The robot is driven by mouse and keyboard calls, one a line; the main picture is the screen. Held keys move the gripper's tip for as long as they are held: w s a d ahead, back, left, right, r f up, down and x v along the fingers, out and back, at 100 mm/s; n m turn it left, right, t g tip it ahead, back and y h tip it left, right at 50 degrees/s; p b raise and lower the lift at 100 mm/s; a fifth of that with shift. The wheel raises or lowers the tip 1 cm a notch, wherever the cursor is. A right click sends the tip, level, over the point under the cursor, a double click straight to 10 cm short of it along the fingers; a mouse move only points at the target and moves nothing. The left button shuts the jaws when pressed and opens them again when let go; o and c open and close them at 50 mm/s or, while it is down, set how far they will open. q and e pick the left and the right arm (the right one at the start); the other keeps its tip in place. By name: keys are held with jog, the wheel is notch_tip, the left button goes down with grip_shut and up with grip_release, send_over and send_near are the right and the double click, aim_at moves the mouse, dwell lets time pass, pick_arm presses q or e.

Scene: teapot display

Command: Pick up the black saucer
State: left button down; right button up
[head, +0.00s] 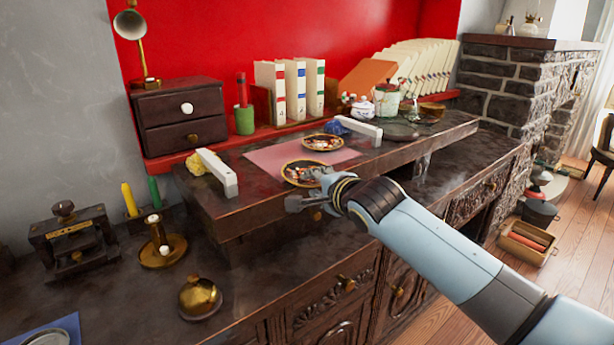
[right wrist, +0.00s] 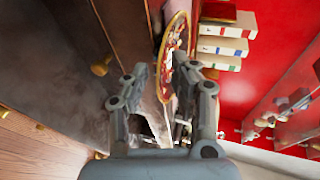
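Two dark, gold-rimmed saucers with colourful pictures lie on a pink mat (head: 262,158): a near saucer (head: 298,170) and a far saucer (head: 322,142). Which one is the black saucer I cannot tell for sure. My right gripper (head: 307,190) is at the front edge of the raised shelf, beside the near saucer, and hides part of its right and front rim. In the right wrist view, a saucer (right wrist: 178,42) appears steeply angled, its edge between the two spread fingers of my right gripper (right wrist: 168,76). I cannot tell if they touch it. My left gripper is out of view.
White blocks (head: 217,172) (head: 359,130) stand left and right of the mat. A dark round plate (head: 401,131) lies further right on the shelf (head: 265,205). Books, a drawer box (head: 180,115) and pots line the back. A brass bell (head: 199,298) stands on the lower counter.

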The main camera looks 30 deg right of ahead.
grip_shut()
jog(key=shift+r, duration=0.15)
jog(key=shift+r, duration=0.3)
jog(key=s+d+r+p, duration=0.4)
jog(key=s+r, duration=0.6)
jog(key=s, duration=0.1)
jog(key=s+a+r+n+y, duration=0.1)
jog(key=a+r+n+y, duration=0.2)
jog(key=a, duration=0.6)
jog(key=s+a+r+n+g+y, duration=0.1)
jog(key=a+r+n+y, duration=0.3)
jog(key=a, duration=0.6)
notch_tip(320, 180, up, 2)
jog(key=shift+s+r+n+g+y, duration=0.2)
jog(key=shift+s+n+g+y, duration=0.1)
jog(key=shift+s+y, duration=0.6)
